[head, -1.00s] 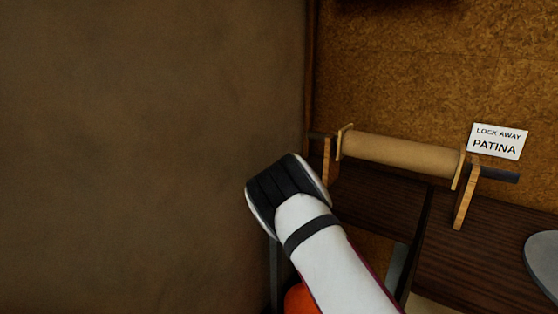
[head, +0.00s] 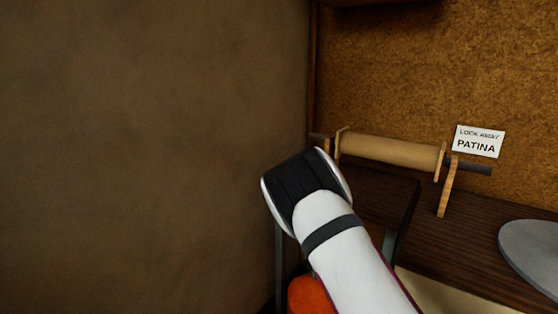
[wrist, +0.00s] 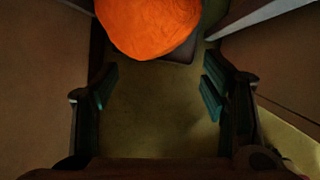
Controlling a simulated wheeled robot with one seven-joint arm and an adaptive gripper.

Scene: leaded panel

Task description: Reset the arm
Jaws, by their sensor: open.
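My gripper (wrist: 158,90) shows in the wrist view with its two fingers wide apart and nothing between them. It points down toward a yellowish floor (wrist: 160,125). A rounded orange thing (wrist: 150,22) lies beyond the fingertips at the top of that view, apart from them. In the head view my white and black arm reaches up from the bottom, in front of the bench's left end; the gripper's fingers are hidden there. The orange thing also shows in the head view (head: 309,294), low beside my arm and partly hidden by it.
A dark wooden bench (head: 455,245) runs along the right. On it stand a paper roll on a wooden holder (head: 390,150) and a grey round plate (head: 535,252). A "LOCK AWAY PATINA" sign (head: 478,141) is on the cork wall. A brown wall (head: 140,150) fills the left.

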